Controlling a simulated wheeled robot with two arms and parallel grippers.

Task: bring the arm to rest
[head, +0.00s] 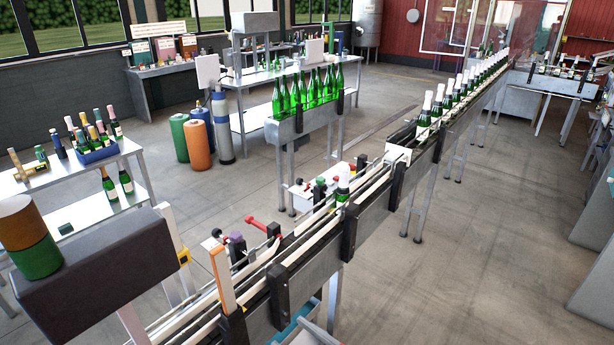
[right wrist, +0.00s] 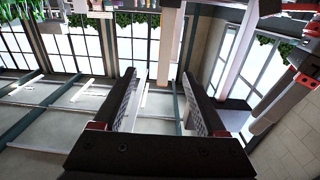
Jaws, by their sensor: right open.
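My right gripper (right wrist: 160,88) shows in the right wrist view with its two dark fingers spread apart. Nothing is between the fingers; behind them are tall windows and the pale ceiling or wall. The head view shows neither of my arms nor grippers, so the right gripper's place relative to the conveyor cannot be told.
Green bottles stand on a stand (head: 290,126). A bottle table (head: 60,176) is at left. Open floor (head: 480,235) lies at right.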

